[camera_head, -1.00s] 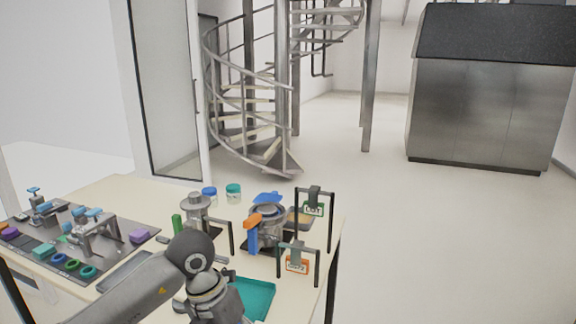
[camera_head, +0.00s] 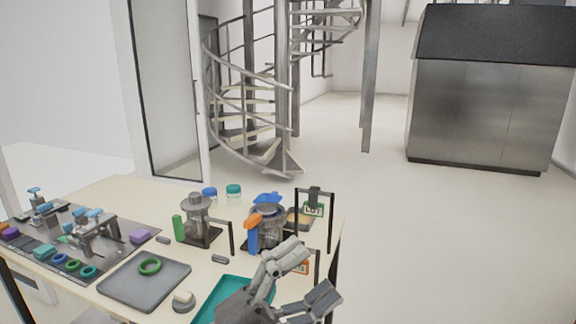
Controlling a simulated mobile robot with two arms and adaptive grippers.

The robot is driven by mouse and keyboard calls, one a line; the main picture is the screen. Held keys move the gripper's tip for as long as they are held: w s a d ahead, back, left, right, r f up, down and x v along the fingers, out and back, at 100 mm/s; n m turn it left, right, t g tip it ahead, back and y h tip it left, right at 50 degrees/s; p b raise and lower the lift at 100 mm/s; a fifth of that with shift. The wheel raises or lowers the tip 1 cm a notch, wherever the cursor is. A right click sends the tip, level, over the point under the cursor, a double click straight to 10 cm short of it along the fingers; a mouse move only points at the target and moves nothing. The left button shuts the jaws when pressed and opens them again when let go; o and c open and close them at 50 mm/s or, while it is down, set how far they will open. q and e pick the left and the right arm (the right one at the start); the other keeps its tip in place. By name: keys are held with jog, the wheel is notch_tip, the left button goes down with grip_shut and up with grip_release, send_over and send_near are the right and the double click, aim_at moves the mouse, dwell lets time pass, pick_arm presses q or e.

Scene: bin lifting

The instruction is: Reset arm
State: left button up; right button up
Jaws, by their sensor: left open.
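My left gripper (camera_head: 316,271) is at the bottom centre, over the near right part of the cream table (camera_head: 118,197). Its two grey fingers are spread apart and nothing shows between them. My right gripper is not in view.
A dark board (camera_head: 120,244) with clamps and coloured pieces is at left.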

pick_arm(q)
jog(key=w+a+f+n+t+y, duration=0.3)
jog(key=a+n+t+y, duration=0.4)
jog(key=n, duration=0.3)
jog(key=w+a+f+n+t+y, duration=0.35)
jog(key=a+n+y, duration=0.25)
jog(key=n+y, duration=0.3)
jog(key=s+a+f+n+g+y, duration=0.1)
jog(key=a+f+n+g+y, duration=0.2)
jog(key=f, duration=0.4)
jog(key=s+a+f+n+g+y, duration=0.1)
jog(key=s+a+f+n+y, duration=0.15)
jog(key=a+f, duration=0.35)
jog(key=s+a+f+n+g, duration=0.25)
jog(key=s+f+g, duration=1.05)
jog(key=s+f, duration=0.75)
notch_tip(320, 180, down, 24)
jog(key=s+d+g, duration=0.1)
jog(key=s, duration=0.2)
jog(key=s+a+f+g, duration=0.1)
jog(key=s+a+f, duration=0.2)
jog(key=s+f, duration=1.3)
jog(key=shift+s+f, duration=0.3)
jog(key=shift+s, duration=0.15)
jog(key=shift+y, duration=0.25)
